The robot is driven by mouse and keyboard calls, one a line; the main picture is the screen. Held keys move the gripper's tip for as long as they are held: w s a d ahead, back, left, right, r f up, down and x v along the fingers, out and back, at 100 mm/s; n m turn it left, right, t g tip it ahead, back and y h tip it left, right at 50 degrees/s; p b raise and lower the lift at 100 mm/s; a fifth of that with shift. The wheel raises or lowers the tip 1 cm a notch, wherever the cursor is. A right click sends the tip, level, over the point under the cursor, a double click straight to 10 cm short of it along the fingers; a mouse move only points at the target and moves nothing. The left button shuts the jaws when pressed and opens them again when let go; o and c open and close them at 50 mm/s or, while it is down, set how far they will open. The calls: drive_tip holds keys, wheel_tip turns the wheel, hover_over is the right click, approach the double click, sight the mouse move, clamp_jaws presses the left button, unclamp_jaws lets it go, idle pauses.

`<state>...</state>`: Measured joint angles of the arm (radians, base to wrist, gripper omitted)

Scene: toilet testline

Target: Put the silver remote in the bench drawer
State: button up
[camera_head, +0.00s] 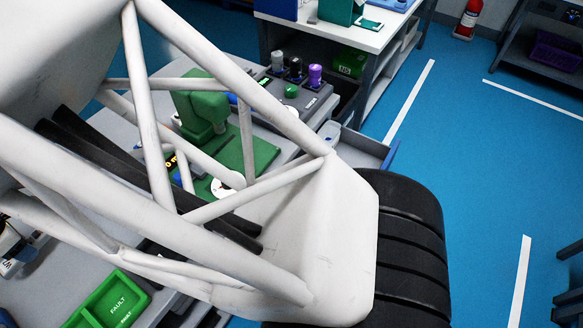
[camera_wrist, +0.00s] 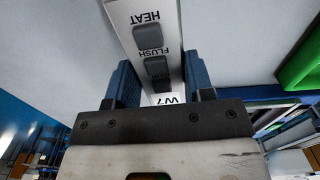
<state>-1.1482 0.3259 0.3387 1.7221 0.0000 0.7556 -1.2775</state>
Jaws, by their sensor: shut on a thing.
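The silver remote (camera_wrist: 152,20) is in the wrist view, a long pale bar with dark buttons lettered HEAT and FLUSH. My gripper (camera_wrist: 159,82) has its two blue fingers on either side of it and is shut on it. The lower end of the remote is partly covered by the gripper body. A grey drawer (camera_head: 362,148) with a blue front edge stands open at the right side of the bench, partly hidden behind my arm.
The grey bench (camera_head: 112,128) carries a green fixture (camera_head: 203,110) and a control box (camera_head: 300,92) with coloured knobs. A green FAULT bin (camera_head: 112,300) is at the lower left. A white-topped table (camera_head: 378,32) stands behind. Blue floor (camera_head: 470,135) at right is open.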

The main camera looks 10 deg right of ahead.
wheel_tip(320, 180, up, 18)
drive_tip(key=w+d+m, duration=0.5)
drive_tip(key=w+d, duration=1.8)
drive_tip(key=w+d+m, duration=0.2)
drive_tip(key=w+d, duration=0.2)
drive_tip(key=d, duration=0.5)
drive_tip(key=w+d+m, duration=0.1)
drive_tip(key=w+d, duration=0.2)
drive_tip(key=d, duration=0.7)
drive_tip(key=w+d+m, duration=0.2)
drive_tip(key=w+d, duration=0.2)
drive_tip(key=d, duration=0.5)
drive_tip(key=s+d+m, duration=0.1)
drive_tip(key=d+m, duration=0.4)
drive_tip(key=d, duration=1.9)
drive_tip(key=s+d+m, duration=0.2)
drive_tip(key=s+d, duration=0.3)
drive_tip(key=d, duration=0.6)
drive_tip(key=s+d+m, duration=0.2)
drive_tip(key=s+d, duration=0.2)
drive_tip(key=d, duration=0.6)
wheel_tip(320, 180, down, 25)
drive_tip(key=shift+r, duration=0.15)
